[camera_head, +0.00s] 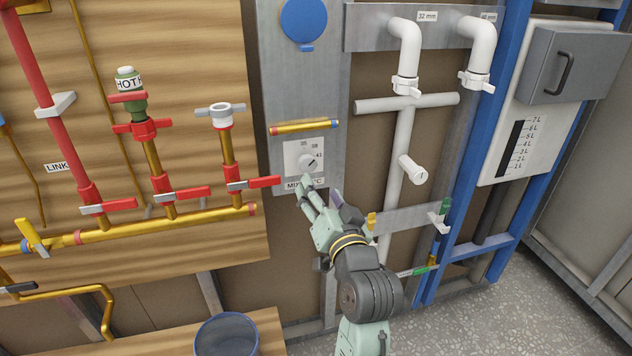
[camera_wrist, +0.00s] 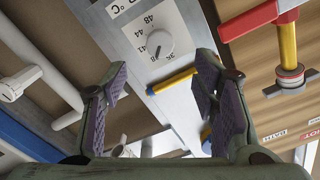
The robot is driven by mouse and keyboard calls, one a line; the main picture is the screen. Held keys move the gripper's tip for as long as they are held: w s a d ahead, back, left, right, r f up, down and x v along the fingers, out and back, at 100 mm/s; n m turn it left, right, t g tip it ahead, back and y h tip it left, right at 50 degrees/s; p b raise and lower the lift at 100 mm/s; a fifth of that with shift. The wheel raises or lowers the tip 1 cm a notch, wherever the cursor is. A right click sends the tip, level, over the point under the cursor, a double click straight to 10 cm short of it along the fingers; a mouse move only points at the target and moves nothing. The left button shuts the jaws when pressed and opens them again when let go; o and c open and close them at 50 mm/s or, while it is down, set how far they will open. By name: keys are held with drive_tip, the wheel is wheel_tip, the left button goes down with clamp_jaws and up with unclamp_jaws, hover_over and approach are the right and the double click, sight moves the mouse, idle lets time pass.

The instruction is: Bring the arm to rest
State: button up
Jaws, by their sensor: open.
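My gripper (camera_head: 322,192) is at the end of my raised arm, just below the mixer panel (camera_head: 291,158) in the head view. Its jaws are open. In the wrist view, the two purple-padded fingers of my gripper (camera_wrist: 162,78) stand wide apart with nothing between them. The white mixer dial (camera_head: 307,162) is just beyond the fingertips, and the fingers appear clear of it. The dial (camera_wrist: 160,43) also shows in the wrist view, at the top middle, with temperature numbers around it.
Copper pipes with red levers (camera_head: 262,183) are close to the left of my gripper. White waste pipes (camera_head: 400,150) and a blue frame (camera_head: 470,190) stand to the right. A blue bucket (camera_head: 227,335) is below. Open floor (camera_head: 510,290) shows at the lower right.

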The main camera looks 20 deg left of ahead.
drive_tip(key=shift+s+d, duration=0.25)
drive_tip(key=shift+s, duration=0.05)
